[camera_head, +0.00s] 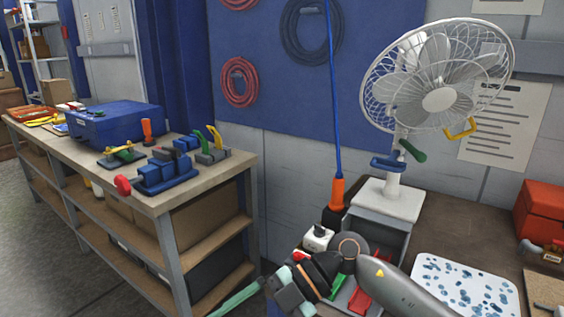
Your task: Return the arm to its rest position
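My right arm comes in from the lower right, and its gripper (283,292) hangs at the bottom centre of the head view, in front of the gap between the workbench and the table. The fingers are small and partly cut off by the bottom edge, so I cannot tell whether they are open or shut. A teal bar (235,301) lies just left of the fingers; I cannot tell whether they touch it. My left gripper is not in view.
A workbench (215,177) at left carries a blue toolbox (115,124) and clamps. At right, a table holds a white fan (437,98), a spotted white board (465,286) and a red box (540,212). A grey bin (385,232) stands beside my forearm.

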